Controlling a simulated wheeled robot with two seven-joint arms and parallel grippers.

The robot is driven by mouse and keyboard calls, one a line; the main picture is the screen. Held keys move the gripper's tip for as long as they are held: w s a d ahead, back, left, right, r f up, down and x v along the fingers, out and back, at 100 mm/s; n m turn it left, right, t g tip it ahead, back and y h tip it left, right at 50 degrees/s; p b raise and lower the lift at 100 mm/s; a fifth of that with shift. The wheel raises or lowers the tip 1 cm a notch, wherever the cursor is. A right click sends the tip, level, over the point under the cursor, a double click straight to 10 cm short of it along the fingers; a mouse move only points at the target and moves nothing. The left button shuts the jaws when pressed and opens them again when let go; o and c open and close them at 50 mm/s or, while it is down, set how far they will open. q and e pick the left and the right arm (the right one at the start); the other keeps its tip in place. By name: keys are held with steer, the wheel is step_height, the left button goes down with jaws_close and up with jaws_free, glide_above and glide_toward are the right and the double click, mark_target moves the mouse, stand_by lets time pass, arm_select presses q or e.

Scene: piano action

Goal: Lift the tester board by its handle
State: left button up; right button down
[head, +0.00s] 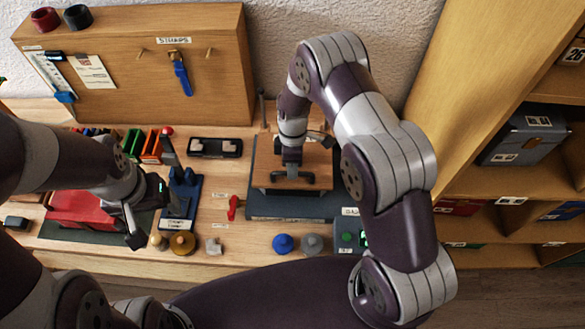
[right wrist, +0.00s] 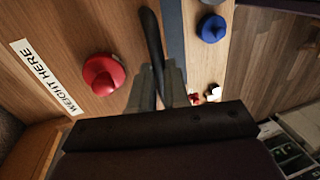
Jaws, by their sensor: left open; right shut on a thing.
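The tester board (head: 262,180) is a brown wooden board over a dark grey base (head: 262,207) at the middle of the bench. In the right wrist view its wooden face (right wrist: 85,35) carries a "WEIGHT HERE" label and a red knob-like weight (right wrist: 103,73). My right gripper (head: 291,166) is over the board, its fingers shut on the dark handle (right wrist: 152,40). I cannot tell whether the board touches the base. My left gripper (head: 147,212) is open and empty, left of the board, near the red block and blue stand.
A blue stand (head: 182,195), a red block (head: 78,208) and small weights, including a blue one (head: 283,243), sit around the base. A wooden panel (head: 130,60) stands behind; shelving (head: 480,130) rises on the right. My right arm covers part of the bench.

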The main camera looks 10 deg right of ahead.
arm_select(q)
step_height(320, 180, up, 5)
steer(key=p, duration=0.4)
arm_select(e)
steer(key=s+v, duration=0.2)
steer(key=v, duration=0.9)
steer(key=shift+a+r, duration=0.3)
steer(key=shift+r, duration=0.2)
steer(key=shift+s, duration=0.1)
steer(key=c, duration=1.1)
jaws_free()
arm_select(q)
step_height(320, 180, up, 4)
steer(key=p, duration=0.4)
arm_select(e)
steer(key=v, duration=1.2)
steer(key=shift+r, duration=0.3)
steer(key=shift+s, duration=0.1)
